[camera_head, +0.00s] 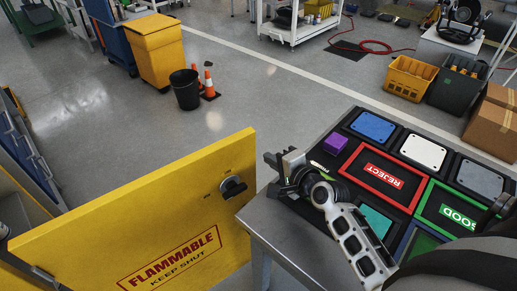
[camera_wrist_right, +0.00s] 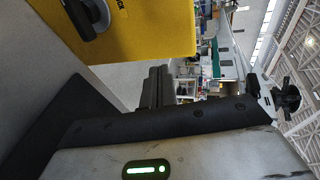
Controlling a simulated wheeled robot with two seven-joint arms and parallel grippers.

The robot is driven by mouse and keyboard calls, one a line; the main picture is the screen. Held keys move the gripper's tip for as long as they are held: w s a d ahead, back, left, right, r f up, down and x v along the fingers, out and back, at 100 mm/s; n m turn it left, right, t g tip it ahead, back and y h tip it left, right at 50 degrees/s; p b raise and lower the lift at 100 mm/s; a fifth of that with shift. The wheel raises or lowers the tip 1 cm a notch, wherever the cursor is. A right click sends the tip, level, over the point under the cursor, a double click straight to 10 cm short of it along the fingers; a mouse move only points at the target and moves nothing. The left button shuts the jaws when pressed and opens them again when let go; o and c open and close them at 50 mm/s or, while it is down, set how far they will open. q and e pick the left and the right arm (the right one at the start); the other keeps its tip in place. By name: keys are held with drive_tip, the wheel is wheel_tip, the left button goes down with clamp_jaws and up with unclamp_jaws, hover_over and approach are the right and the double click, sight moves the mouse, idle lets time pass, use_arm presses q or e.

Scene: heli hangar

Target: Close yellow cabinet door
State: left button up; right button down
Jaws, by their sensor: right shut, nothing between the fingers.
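The yellow cabinet door (camera_head: 130,225) stands open at the lower left of the head view. It bears a "FLAMMABLE KEEP SHUT" label (camera_head: 170,262) and a black handle (camera_head: 233,187) near its free edge. My right gripper (camera_head: 272,160) is shut and empty, just right of the door's free edge, with a small gap in the picture. In the right wrist view the yellow door (camera_wrist_right: 150,30) fills the upper left, with its black handle (camera_wrist_right: 88,14) showing. The dark fingers of my right gripper (camera_wrist_right: 155,88) lie below and right of it. My left gripper is not in view.
A metal table (camera_head: 262,222) with a REJECT tray (camera_head: 383,170), coloured plates and a purple cube (camera_head: 335,143) stands below and right of my right gripper. A black bin (camera_head: 185,92) and orange cones (camera_head: 208,84) stand behind the door. The floor between is clear.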

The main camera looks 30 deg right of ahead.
sight(253, 148)
drive_tip(key=x, duration=0.5)
drive_tip(key=shift+w, duration=0.35)
drive_tip(key=shift+w+f, duration=0.1)
